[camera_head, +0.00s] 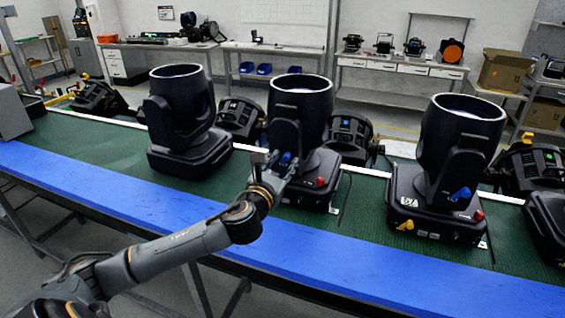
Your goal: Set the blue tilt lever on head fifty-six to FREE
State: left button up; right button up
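Three large black moving heads stand upright on the green bench: a left one (180,120), a middle one (300,100) and a right one (460,140). I cannot read their numbers, so I cannot tell which is fifty-six. My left gripper (281,162) is at the front of the middle head, by its yoke. A blue lever (286,158) shows between or just behind its fingers; whether they touch it is unclear. The middle head has a red knob (320,182) on its base. The right head has a blue lever (460,194). My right gripper is out of view.
A blue strip (380,270) runs along the bench's front edge and is clear. Smaller black lamps (350,135) stand behind the heads. The right head's base has a yellow lever (406,225) and a red knob (479,215). Another black base (545,215) is at the right edge.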

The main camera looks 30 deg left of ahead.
pick_arm(q)
grip_shut()
jog(key=shift+n, duration=0.3)
jog(key=n, duration=0.2)
jog(key=a+n, duration=0.1)
jog(key=n, duration=0.2)
jog(key=shift+s+a+r+p, duration=0.15)
jog(key=shift+a+r+p, duration=0.05)
jog(key=shift+p, duration=0.2)
jog(key=n, duration=0.2)
jog(key=shift+s+a+n, duration=0.1)
jog(key=shift+a+n, duration=0.2)
jog(key=shift+a, duration=0.1)
jog(key=shift+s+a+f+n, duration=0.1)
jog(key=shift+a+n, duration=0.15)
jog(key=shift+n, duration=0.7)
jog(key=shift+a+f+n, duration=0.1)
jog(key=shift+a+n, duration=0.1)
jog(key=shift+n, duration=0.75)
